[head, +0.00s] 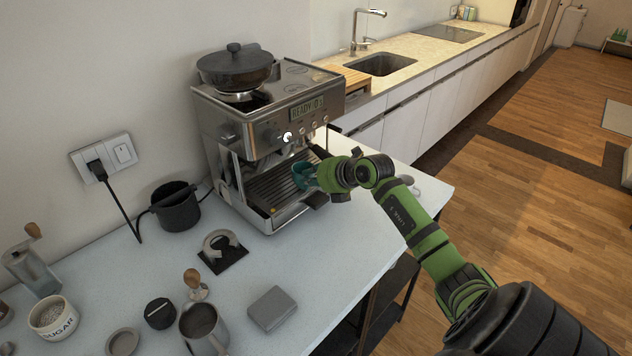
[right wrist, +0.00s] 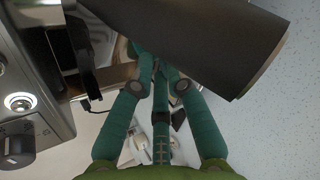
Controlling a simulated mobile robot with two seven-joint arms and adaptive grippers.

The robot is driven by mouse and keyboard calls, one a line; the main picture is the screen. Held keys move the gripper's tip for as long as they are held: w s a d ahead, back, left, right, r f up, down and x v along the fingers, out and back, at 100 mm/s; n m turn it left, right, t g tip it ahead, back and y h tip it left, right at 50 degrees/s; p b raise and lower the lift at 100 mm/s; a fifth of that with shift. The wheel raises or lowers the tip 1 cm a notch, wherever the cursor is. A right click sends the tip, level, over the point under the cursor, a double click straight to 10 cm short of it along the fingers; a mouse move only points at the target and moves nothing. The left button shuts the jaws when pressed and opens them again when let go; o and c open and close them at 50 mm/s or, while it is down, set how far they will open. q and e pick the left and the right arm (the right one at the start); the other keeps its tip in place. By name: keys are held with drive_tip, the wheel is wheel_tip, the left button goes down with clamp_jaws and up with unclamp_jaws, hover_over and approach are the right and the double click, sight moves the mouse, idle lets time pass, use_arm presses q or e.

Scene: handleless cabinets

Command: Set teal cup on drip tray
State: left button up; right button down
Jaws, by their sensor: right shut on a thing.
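The teal cup (head: 303,175) shows in the head view over the right part of the drip tray (head: 268,188), under the front of the espresso machine. My right gripper (head: 318,174) is shut on the cup from the right side. I cannot tell whether the cup's base touches the tray. In the right wrist view the teal fingers of my right gripper (right wrist: 160,75) come together. The cup cannot be made out clearly there. My left gripper is not in view.
The espresso machine (head: 232,140) stands against the wall with a dark pot (head: 236,68) on top. A dark handle (right wrist: 205,40) crosses close to my fingers in the right wrist view. A black container (head: 176,208), a milk jug (head: 203,330) and a sugar pot (head: 52,318) stand on the counter.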

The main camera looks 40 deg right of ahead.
sight(294, 170)
drive_tip(key=shift+w+a+b, duration=0.2)
drive_tip(key=shift+w+b, duration=0.75)
drive_tip(key=shift+w, duration=1.95)
drive_tip(key=shift+r+p, duration=0.1)
drive_tip(key=shift+p, duration=0.6)
drive_tip(key=shift+f, duration=0.35)
drive_tip(key=c, duration=1.2)
unclamp_jaws()
drive_tip(key=shift+o, duration=0.2)
